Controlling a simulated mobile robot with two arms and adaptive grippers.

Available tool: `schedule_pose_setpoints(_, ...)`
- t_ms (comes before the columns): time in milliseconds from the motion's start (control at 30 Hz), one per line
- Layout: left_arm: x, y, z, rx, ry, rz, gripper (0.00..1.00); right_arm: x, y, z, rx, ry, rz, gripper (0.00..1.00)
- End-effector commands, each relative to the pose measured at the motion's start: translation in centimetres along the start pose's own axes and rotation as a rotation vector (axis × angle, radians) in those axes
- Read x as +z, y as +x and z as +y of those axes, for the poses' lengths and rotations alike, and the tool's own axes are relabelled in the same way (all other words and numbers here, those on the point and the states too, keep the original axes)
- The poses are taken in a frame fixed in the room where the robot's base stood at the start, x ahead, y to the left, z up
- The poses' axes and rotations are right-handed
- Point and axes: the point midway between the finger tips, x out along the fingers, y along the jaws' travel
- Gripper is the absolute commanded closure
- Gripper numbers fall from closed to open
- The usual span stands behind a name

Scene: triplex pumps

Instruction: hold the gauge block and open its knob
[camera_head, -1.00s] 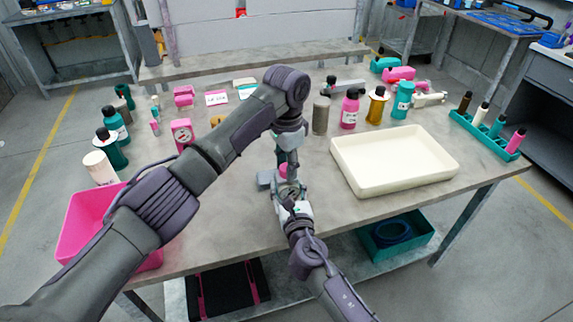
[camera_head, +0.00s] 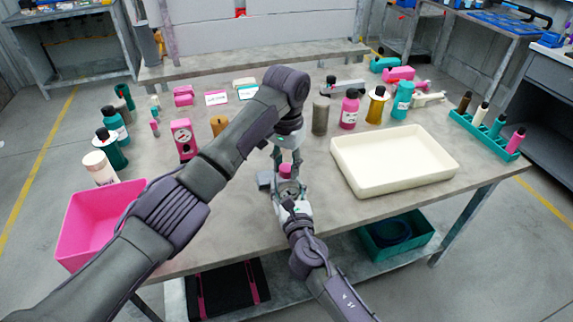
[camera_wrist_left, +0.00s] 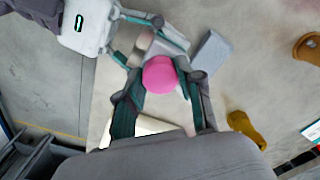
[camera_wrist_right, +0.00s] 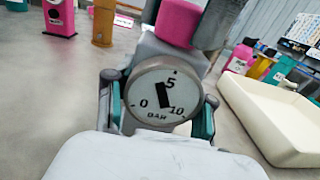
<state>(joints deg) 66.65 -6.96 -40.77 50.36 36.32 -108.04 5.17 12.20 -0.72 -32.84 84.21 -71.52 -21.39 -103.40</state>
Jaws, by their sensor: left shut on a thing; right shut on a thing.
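The gauge block stands near the table's front middle, with a round white dial (camera_wrist_right: 160,97) marked 0, 5, 10 and BAR facing the right wrist camera. Its pink knob (camera_head: 286,170) is on top and also shows in the left wrist view (camera_wrist_left: 160,74) and the right wrist view (camera_wrist_right: 178,22). My right gripper (camera_head: 289,193) is shut on the block from the front, one finger on each side of the dial. My left gripper (camera_head: 287,159) points down from above, shut on the knob. The block's lower body is mostly hidden by the grippers.
A grey block (camera_head: 265,180) lies just left of the gauge block. A cream tray (camera_head: 395,180) is to the right and a pink bin (camera_head: 75,240) at the front left. Bottles and a pink box (camera_head: 184,139) stand behind. Bare table lies between the gauge block and the tray.

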Motion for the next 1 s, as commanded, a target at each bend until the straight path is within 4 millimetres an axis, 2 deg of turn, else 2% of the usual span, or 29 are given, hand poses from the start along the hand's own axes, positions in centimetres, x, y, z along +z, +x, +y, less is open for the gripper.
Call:
schedule_pose_setpoints(267, -0.1, -0.1, -0.1, -0.002, -0.002, 0.007, 0.98, -0.1, -0.1, 0.2, 0.004, 0.000, 0.002, 1.00)
schedule_pose_setpoints(300, -0.1, -0.1, -0.1, -0.002, -0.002, 0.008, 0.59, -0.1, -0.1, 0.2, 0.004, 0.000, 0.002, 1.00)
schedule_pose_setpoints(433, -0.1, -0.1, -0.1, -0.001, -0.001, 0.006, 0.38, -0.1, -0.1, 0.2, 0.004, 0.001, 0.002, 1.00)
schedule_pose_setpoints(767, -0.1, -0.2, 0.0, -0.001, 0.000, 0.003, 0.38, -0.1, -0.1, 0.1, 0.001, 0.001, 0.002, 1.00)
schedule_pose_setpoints(867, -0.1, -1.1, 0.0, -0.001, 0.000, 0.005, 0.38, -0.1, 0.0, 0.0, 0.000, 0.001, 0.002, 1.00)
schedule_pose_setpoints(1000, -0.1, -3.7, 0.0, -0.001, 0.000, 0.007, 0.38, -0.1, 0.0, 0.0, 0.000, 0.001, 0.002, 1.00)
